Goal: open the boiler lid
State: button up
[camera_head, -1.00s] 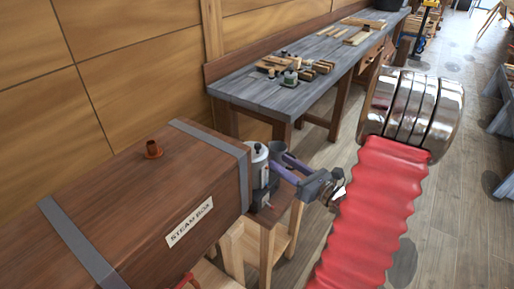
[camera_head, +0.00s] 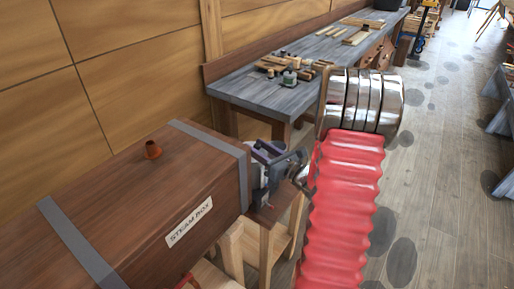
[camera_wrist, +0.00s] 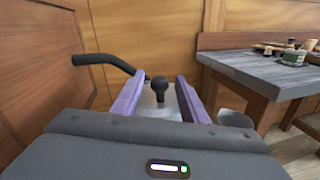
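The boiler (camera_head: 257,171) is a small grey metal vessel beside the end of the steam box, mostly hidden behind my gripper in the head view. In the wrist view its pale lid (camera_wrist: 146,106) shows with a round black knob (camera_wrist: 158,88) standing up on top. My gripper (camera_head: 262,152) is over the boiler. In the wrist view its two purple fingers (camera_wrist: 157,82) are apart, one on each side of the knob, with visible gaps between. The lid appears seated, but its rim is hidden by the fingers and gripper body.
A black bent pipe (camera_wrist: 100,60) reaches in at left in the wrist view. A grey pot (camera_wrist: 232,118) sits right of the boiler. A workbench (camera_head: 260,91) with tools stands behind.

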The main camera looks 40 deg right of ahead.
jog(key=shift+w, duration=0.1)
jog(key=shift+c, duration=0.2)
grip_shut()
dwell(0.5)
